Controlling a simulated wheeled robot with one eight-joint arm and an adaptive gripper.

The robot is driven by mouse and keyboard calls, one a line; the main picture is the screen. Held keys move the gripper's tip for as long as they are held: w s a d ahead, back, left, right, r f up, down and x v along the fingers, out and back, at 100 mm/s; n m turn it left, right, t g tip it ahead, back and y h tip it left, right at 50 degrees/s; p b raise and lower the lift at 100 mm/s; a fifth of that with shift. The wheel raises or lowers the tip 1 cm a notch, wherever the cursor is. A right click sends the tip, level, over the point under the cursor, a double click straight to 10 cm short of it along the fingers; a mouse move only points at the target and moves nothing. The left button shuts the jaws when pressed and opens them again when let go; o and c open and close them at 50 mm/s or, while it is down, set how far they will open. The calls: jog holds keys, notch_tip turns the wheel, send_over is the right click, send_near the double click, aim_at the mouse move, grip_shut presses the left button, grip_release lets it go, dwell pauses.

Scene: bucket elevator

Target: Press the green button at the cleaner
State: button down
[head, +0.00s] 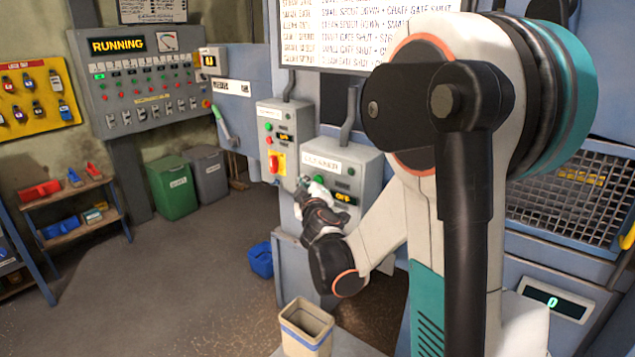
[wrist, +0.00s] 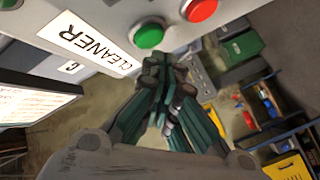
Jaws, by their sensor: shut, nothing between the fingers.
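The cleaner's grey control box (head: 366,178) is on the blue machine wall, with a CLEANER label (head: 321,163) and a small amber display (head: 343,198). In the wrist view the label (wrist: 88,42) sits left of the round green button (wrist: 149,36), and a red button (wrist: 202,9) is right of it. My gripper (head: 304,186) is in front of the box's left side and hides part of its face. In the wrist view its shut fingers (wrist: 157,62) are empty, with the tips just below the green button. I cannot tell whether they touch it.
Another control box (head: 272,140) with a red and yellow switch (head: 277,163) stands close on the left. A blue bin (head: 260,260) and a beige bin (head: 306,322) stand below. A wire-mesh guard (head: 560,200) is at the right. The floor at left is open.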

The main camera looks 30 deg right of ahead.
jog(key=shift+d, duration=0.1)
jog(key=shift+w+d, duration=0.15)
jog(key=shift+d, duration=0.15)
jog(key=shift+w+d, duration=0.15)
jog(key=shift+d, duration=0.35)
dwell(0.9)
jog(key=shift+a, duration=0.15)
dwell(0.3)
jog(key=shift+s+a+b, duration=0.3)
jog(key=shift+a, duration=0.4)
jog(key=a, duration=0.1)
jog(key=s+a, duration=0.1)
jog(key=a, duration=0.2)
jog(key=shift+s+a, duration=0.35)
jog(key=shift+a, duration=0.05)
dwell(0.7)
